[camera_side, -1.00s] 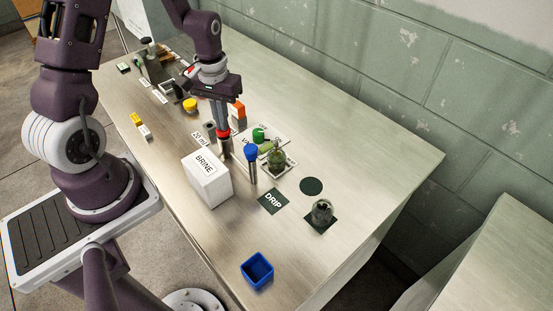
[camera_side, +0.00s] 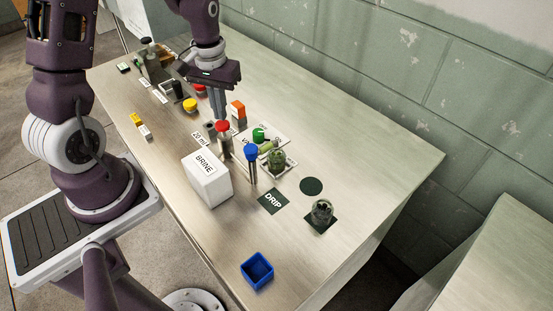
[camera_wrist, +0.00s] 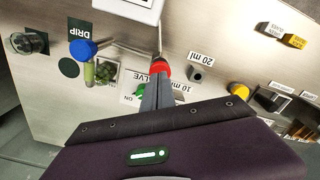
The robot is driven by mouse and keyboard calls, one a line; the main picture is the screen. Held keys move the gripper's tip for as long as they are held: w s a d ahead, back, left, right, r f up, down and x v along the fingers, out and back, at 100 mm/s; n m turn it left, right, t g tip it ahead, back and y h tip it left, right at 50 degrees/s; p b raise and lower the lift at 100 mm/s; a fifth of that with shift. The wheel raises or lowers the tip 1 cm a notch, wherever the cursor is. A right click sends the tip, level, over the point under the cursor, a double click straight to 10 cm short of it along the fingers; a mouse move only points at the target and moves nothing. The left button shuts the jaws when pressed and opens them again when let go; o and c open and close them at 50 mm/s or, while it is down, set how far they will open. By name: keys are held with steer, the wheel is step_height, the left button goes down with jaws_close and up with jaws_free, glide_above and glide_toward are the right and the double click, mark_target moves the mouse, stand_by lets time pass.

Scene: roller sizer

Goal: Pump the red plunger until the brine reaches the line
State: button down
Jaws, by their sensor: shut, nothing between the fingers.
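The red plunger (camera_side: 222,127) stands upright on a metal cylinder behind the white BRINE box (camera_side: 208,180). Its red top also shows in the wrist view (camera_wrist: 163,69). My gripper (camera_side: 219,117) is shut and empty, pointing down with its fingertips at or just above the red top; I cannot tell whether they touch. In the wrist view the fingers (camera_wrist: 159,82) overlap its edge. A glass jar (camera_side: 277,160) stands on a pale plate beside the green knob (camera_side: 258,134). A greenish tube (camera_wrist: 89,73) shows by the blue knob (camera_wrist: 83,49). No brine level or line is readable.
The blue-topped post (camera_side: 251,154) stands close to the plunger. Another jar (camera_side: 322,211) stands on a dark square. A blue open box (camera_side: 257,270) is at the front; the table's right side is clear.

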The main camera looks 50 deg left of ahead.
steer(key=shift+r, duration=2.5)
steer(key=shift+r, duration=0.1)
steer(key=s+d+r+m+t, duration=0.35)
steer(key=d+r, duration=0.35)
steer(key=r, duration=0.3)
steer(key=s+d+r+m+t, duration=0.1)
steer(key=s+d+r, duration=0.1)
steer(key=s, duration=0.3)
steer(key=s+d+r+m+t, duration=0.1)
steer(key=s+d+r, duration=0.1)
steer(key=s+d, duration=0.2)
steer(key=shift+s+r, duration=0.4)
steer(key=shift+s, duration=0.8)
steer(key=shift+w+m, duration=0.1)
steer(key=shift+m, duration=0.15)
